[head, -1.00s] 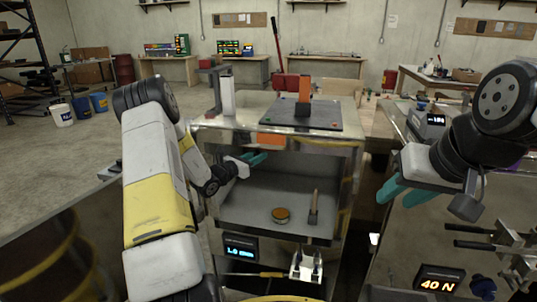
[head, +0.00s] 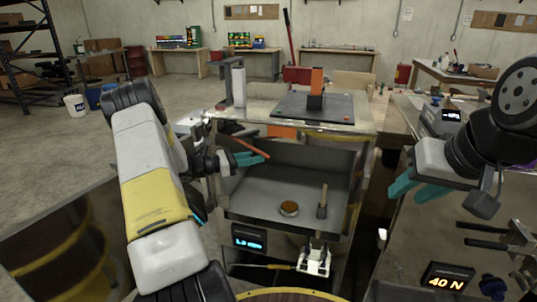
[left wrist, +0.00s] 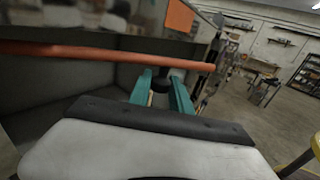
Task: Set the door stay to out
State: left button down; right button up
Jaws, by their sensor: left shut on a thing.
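An orange-red rod (head: 247,146), which I take for the door stay, slants down from under the cabinet's top edge at the left of its opening. It also crosses the upper left wrist view (left wrist: 100,51). My left gripper (head: 252,158) is at the rod's lower end, at the opening's left side. In the left wrist view its teal fingers (left wrist: 161,88) are shut on a dark knob-like part just below the rod, which seems to belong to the stay. Any marking for its setting is not readable. My right gripper (head: 418,190) is open and empty at the right.
The metal cabinet (head: 360,128) carries a dark plate (head: 290,107) with an orange-topped post. Inside its opening are a small round tin (head: 289,208) and an upright-handled tool (head: 322,205).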

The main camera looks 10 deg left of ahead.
pick_arm(q)
jog(key=c, duration=1.2)
grip_release()
jog(key=shift+r, duration=0.15)
